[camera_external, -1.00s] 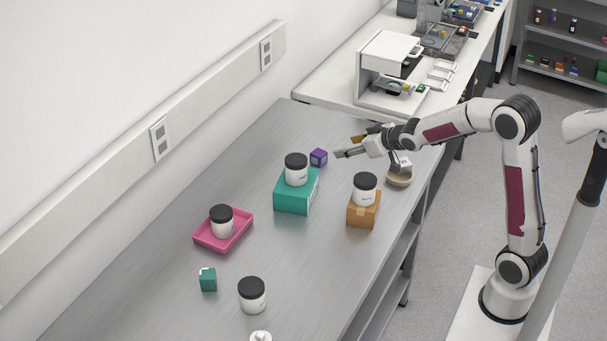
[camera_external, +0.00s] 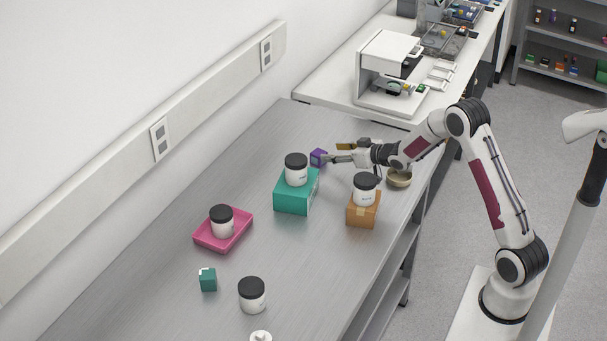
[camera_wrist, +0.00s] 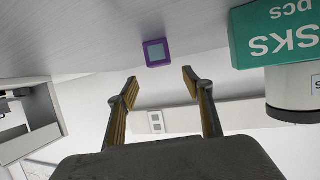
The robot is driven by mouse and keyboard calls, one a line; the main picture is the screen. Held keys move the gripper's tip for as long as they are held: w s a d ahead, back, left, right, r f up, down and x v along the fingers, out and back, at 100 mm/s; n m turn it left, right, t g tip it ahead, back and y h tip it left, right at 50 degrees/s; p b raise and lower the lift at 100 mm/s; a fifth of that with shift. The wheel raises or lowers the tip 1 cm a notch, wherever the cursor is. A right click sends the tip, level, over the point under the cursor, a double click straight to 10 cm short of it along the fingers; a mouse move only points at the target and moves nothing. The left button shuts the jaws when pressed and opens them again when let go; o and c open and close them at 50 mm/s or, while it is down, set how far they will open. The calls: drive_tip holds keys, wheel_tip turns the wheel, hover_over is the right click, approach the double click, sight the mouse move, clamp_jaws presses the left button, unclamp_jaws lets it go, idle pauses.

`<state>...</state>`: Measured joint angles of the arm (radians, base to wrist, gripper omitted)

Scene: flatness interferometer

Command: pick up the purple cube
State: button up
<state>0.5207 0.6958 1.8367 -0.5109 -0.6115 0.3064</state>
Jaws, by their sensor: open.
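The purple cube (camera_external: 317,157) sits on the grey metal bench, close behind the teal box in the external view. In the wrist view the purple cube (camera_wrist: 157,53) has a pale inset face and appears just beyond the fingertips, between their lines. My gripper (camera_external: 330,155) is level and low over the bench, pointing left at the cube, with its fingertips close to it. In the wrist view my gripper (camera_wrist: 160,78) has its two fingers spread, with nothing between them. Whether a fingertip touches the cube I cannot tell.
The teal box (camera_external: 292,197) with a black-lidded jar (camera_external: 296,172) on it stands close to the cube. A cardboard box (camera_external: 361,213) bears another jar (camera_external: 364,188). A beige bowl (camera_external: 400,178) lies below my wrist. A pink tray (camera_external: 240,230) is further left. The bench behind the cube is clear.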

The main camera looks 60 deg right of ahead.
sight(319, 152)
idle(0.4)
drive_tip(key=shift+x, duration=1.35)
drive_tip(key=shift+f, duration=0.1)
drive_tip(key=shift+f+x, duration=0.15)
drive_tip(key=shift+x, duration=0.7)
drive_tip(key=shift+f+x, duration=0.15)
drive_tip(key=shift+x, duration=0.7)
drive_tip(key=shift+w+d+f, duration=0.1)
drive_tip(key=shift+w+f, duration=0.25)
drive_tip(key=shift+w, duration=0.3)
drive_tip(key=c, duration=1.3)
